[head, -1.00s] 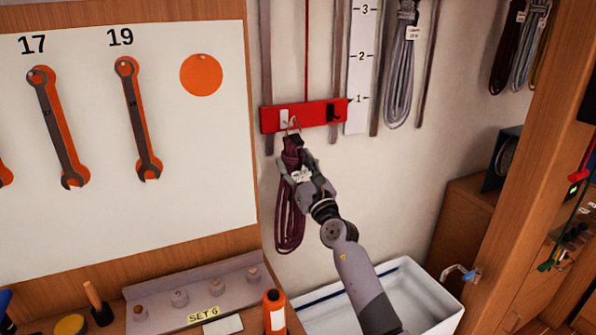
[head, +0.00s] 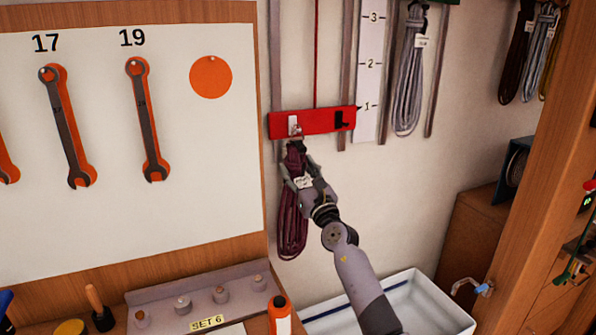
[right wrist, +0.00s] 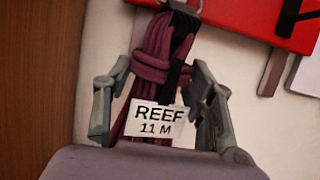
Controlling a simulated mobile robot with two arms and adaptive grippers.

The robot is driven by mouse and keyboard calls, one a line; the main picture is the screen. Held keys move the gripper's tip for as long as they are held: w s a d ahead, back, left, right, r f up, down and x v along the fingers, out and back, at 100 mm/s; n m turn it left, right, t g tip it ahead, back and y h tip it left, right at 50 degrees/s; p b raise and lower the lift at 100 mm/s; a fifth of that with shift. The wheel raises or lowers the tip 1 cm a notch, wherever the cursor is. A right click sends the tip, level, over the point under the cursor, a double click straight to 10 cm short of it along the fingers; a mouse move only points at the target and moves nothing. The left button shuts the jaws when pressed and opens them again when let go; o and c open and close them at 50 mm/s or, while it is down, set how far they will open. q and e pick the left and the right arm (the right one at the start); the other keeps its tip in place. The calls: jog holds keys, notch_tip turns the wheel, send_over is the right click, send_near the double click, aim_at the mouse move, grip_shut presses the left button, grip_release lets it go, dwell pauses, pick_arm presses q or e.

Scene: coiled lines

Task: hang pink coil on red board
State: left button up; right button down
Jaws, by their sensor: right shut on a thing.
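The pink coil, a dark plum-coloured bundle (head: 292,232), hangs upright in my right gripper (head: 303,180), just below the red board (head: 318,122). My right gripper is shut on its upper part, under a black tie. In the right wrist view the coil (right wrist: 152,66) sits between the fingers, with a white label reading "REEF 11 M" (right wrist: 156,121). A small loop at the coil's top (head: 297,132) overlaps the white hook (head: 294,122) on the board's left. I cannot tell whether it is on the hook. A black hook (head: 342,119) is on the right. My left gripper is out of view.
A grey coil (head: 409,88) hangs to the right, beyond a white numbered scale (head: 368,75). A wrench panel (head: 180,215) is at left. A white basin (head: 425,300) and an orange bottle (head: 279,316) are below. A wooden post (head: 530,170) stands at right.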

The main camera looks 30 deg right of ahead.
jog(key=shift+d, duration=0.1)
jog(key=c, duration=0.8)
grip_release()
jog(key=shift+d, duration=0.1)
jog(key=shift+o, duration=1)
jog(key=shift+f, duration=0.25)
jog(key=shift+s, duration=0.2)
jog(key=v, duration=1.1)
jog(key=shift+s, duration=0.35)
